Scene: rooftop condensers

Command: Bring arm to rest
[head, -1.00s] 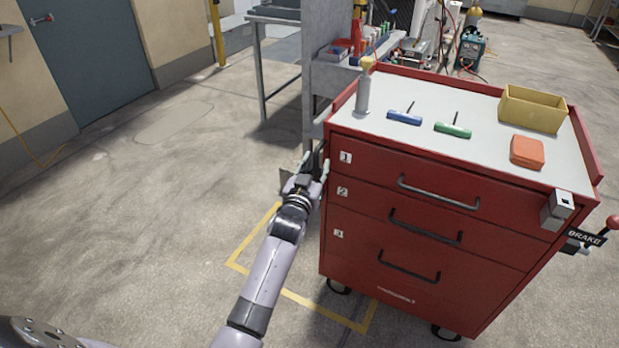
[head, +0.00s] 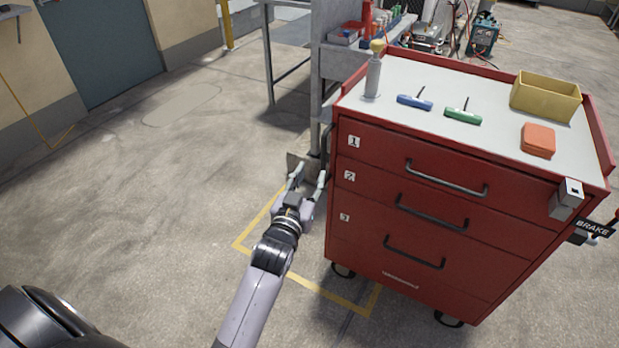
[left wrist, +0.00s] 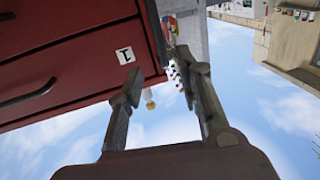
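My left gripper (head: 309,176) is open and empty, low beside the left side of the red tool cart (head: 410,270). Its right finger is close to the cart's side; I cannot tell whether they touch. In the left wrist view the spread fingers of the left gripper (left wrist: 158,78) have nothing between them in their grasp. The red cart front with drawer label 1 (left wrist: 124,56) shows behind them. My right gripper is not in view.
On the cart top are a grey bottle (head: 373,75), a blue T-handle tool (head: 414,103), a green one (head: 463,116), a yellow bin (head: 545,97) and an orange box (head: 538,140). A grey bench (head: 340,60) stands behind. Floor left is open.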

